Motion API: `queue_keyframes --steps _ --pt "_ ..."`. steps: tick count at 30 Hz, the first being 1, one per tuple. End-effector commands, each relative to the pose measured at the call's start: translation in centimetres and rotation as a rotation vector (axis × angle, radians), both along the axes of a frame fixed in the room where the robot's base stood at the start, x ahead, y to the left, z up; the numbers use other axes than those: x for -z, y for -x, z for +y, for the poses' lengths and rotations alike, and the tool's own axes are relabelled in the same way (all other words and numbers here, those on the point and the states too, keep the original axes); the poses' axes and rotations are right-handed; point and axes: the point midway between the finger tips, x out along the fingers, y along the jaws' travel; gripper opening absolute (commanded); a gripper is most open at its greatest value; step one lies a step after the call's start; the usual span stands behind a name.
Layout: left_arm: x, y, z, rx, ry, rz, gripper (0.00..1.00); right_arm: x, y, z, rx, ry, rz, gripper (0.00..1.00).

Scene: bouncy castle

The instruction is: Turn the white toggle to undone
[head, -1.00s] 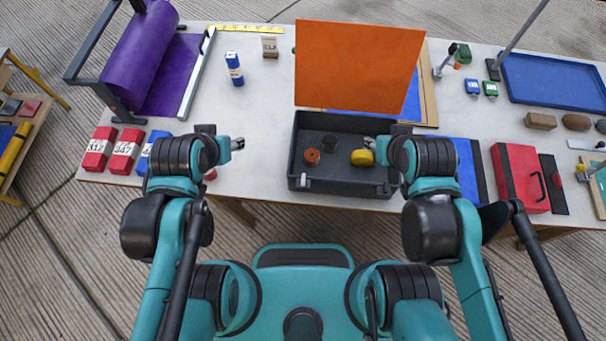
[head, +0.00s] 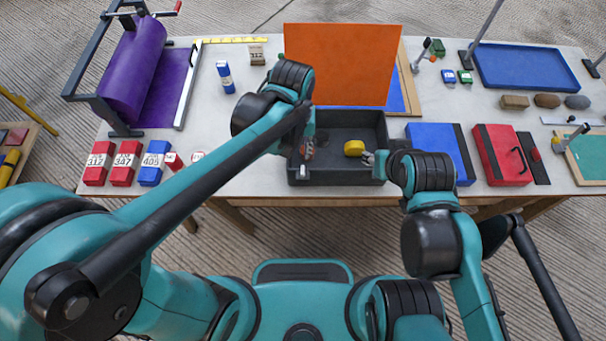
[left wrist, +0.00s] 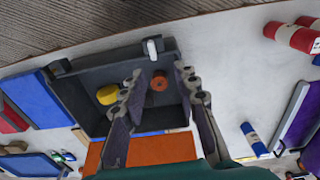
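The white toggle (left wrist: 152,47) sits at the near wall of an open dark grey case (left wrist: 85,90); in the head view it is a small pale spot (head: 303,171) on the case (head: 345,179). My left gripper (left wrist: 159,73) is open and empty, its fingertips apart over the case and pointing toward that wall. In the head view my left gripper (head: 308,146) hangs over the left part of the case, partly hidden by its wrist. My right gripper (head: 368,159) is by the case's right side; its opening is too small to judge.
An orange panel (head: 340,62) stands upright behind the case. A yellow knob (head: 355,148) and an orange knob (left wrist: 159,83) are in the case. Red and blue numbered blocks (head: 126,155) lie left; a blue box (head: 436,147) and red case (head: 500,155) lie right.

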Motion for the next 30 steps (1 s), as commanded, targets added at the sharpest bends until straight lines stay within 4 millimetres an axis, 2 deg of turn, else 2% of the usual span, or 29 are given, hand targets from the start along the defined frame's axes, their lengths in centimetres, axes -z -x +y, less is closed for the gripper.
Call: queue_keyframes --steps 3,8,18,23,30 --pt "0.7 0.0 -1.2 0.001 -0.014 0.031 0.3 -0.1 0.0 0.0 0.0 0.0 0.0 0.4" --pt "2.3 0.0 -1.4 -0.001 -0.018 0.039 0.3 0.6 0.0 0.0 0.0 0.0 0.0 0.4" --pt "7.6 0.0 -1.3 -0.001 -0.017 0.038 0.3 2.7 0.0 0.0 0.0 0.0 0.0 0.4" --pt "8.5 0.0 -1.3 0.0 -0.017 0.037 0.3 2.9 0.0 0.0 0.0 0.0 0.0 0.4" --pt "8.6 0.0 -1.3 0.0 -0.017 0.037 0.3 2.9 0.0 0.0 0.0 0.0 0.0 0.4"
